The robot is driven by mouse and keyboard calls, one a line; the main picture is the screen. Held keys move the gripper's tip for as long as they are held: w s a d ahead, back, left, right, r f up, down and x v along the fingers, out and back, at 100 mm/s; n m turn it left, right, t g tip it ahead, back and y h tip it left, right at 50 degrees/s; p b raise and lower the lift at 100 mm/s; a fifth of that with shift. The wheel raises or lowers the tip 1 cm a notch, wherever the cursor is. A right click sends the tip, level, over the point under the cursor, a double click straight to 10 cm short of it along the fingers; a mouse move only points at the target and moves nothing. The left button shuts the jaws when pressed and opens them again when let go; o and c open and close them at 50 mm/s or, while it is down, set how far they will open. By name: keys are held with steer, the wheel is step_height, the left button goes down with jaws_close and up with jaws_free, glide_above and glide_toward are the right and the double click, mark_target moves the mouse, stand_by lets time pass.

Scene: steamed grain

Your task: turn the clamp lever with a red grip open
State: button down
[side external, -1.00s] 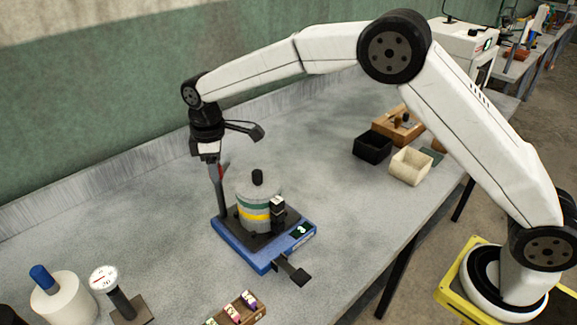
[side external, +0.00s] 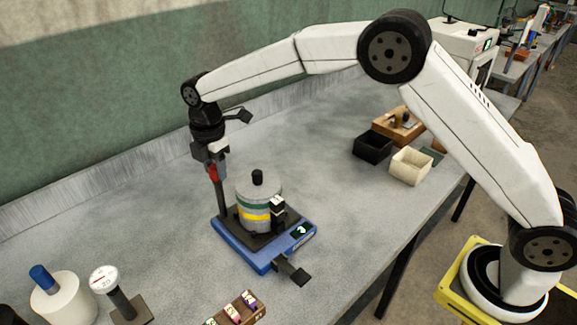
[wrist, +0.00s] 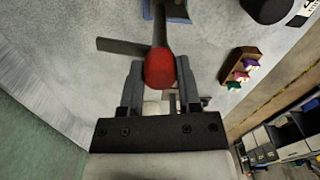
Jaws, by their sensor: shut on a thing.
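The clamp lever's red grip (wrist: 160,69) sits between the two fingers of my gripper (wrist: 160,80) in the wrist view, and the fingers are shut on it. In the side view the red grip (side external: 213,172) shows just below my gripper (side external: 212,164), at the top of a dark upright bar. The bar stands at the back left corner of a blue base (side external: 262,262) with a small lit display. A grey canister (side external: 259,190) with green and yellow bands and a black knob stands on this base. The lever's pivot is not clear.
A black bin (side external: 372,147) and a cream bin (side external: 411,166) stand at the back right. A round dial on a stand (side external: 104,279), a white cylinder with a blue top (side external: 62,300) and a wooden block (side external: 236,310) are at the front. The bench left of the base is clear.

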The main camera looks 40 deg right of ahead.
mark_target(214, 167)
steer(key=shift+r+n, duration=0.15)
steer(key=shift+n, duration=0.25)
steer(key=shift+c, duration=1.5)
jaws_free()
steer(key=shift+r, duration=3.85)
steer(key=shift+d, duration=0.1)
